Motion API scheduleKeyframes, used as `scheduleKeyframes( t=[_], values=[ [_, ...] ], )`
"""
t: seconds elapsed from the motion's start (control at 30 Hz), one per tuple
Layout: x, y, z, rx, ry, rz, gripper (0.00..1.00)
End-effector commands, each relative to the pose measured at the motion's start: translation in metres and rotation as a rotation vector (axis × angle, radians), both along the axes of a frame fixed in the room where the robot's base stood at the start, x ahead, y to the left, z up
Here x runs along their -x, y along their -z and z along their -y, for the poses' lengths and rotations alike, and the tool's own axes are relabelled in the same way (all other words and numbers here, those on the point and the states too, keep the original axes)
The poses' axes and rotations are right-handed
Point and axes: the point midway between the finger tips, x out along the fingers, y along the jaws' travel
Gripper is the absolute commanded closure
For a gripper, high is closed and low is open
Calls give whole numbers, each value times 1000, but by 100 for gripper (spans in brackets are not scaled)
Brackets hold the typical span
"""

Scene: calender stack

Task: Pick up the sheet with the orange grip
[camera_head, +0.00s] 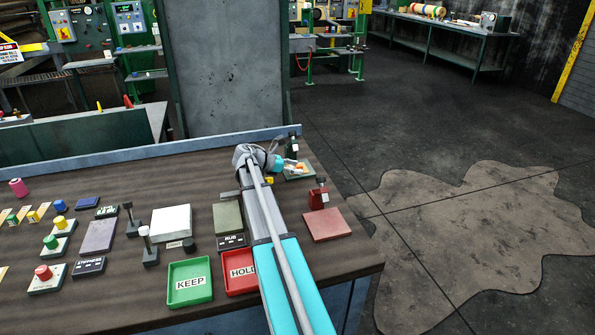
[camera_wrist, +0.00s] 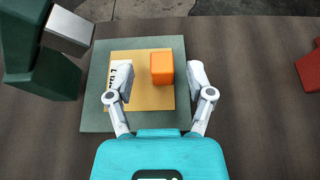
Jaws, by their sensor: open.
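The sheet with the orange grip shows in the wrist view as a tan sheet (camera_wrist: 140,97) with an orange block grip (camera_wrist: 161,68) on it and a white label with dark letters at its left. It lies on a green-grey square plate (camera_wrist: 96,100). My gripper (camera_wrist: 160,78) is open, one finger over the label side and one to the right of the orange grip. The fingers appear apart from the grip; their height over it is hard to tell. In the head view the orange grip (camera_head: 300,167) is small beside my gripper (camera_head: 285,165), near the table's far right corner.
A dark green stand with a grey block (camera_wrist: 70,30) rises close by at the left in the wrist view. A red stand (camera_head: 318,197) with a red plate (camera_head: 327,226) is nearer. Green KEEP (camera_head: 190,302) and red HOLD (camera_head: 240,286) trays lie at the front.

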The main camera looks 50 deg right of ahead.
Motion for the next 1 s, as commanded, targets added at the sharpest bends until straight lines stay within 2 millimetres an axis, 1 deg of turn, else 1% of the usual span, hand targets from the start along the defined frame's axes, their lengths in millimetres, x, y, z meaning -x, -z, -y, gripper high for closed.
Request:
scheduleKeyframes(
  t=[0.27,0.3,0.37,0.4,0.47,0.6,0.63,0.67,1.0],
  values=[
    [0,0,0,0,0,0,31],
    [0,0,0,0,0,0,35],
    [0,0,0,0,0,0,46],
    [0,0,0,0,0,0,54],
    [0,0,0,0,1,0,65],
    [0,0,0,0,1,0,91],
    [0,0,0,0,1,0,96],
    [0,0,0,0,1,0,100],
    [0,0,0,0,1,0,100]
  ],
)
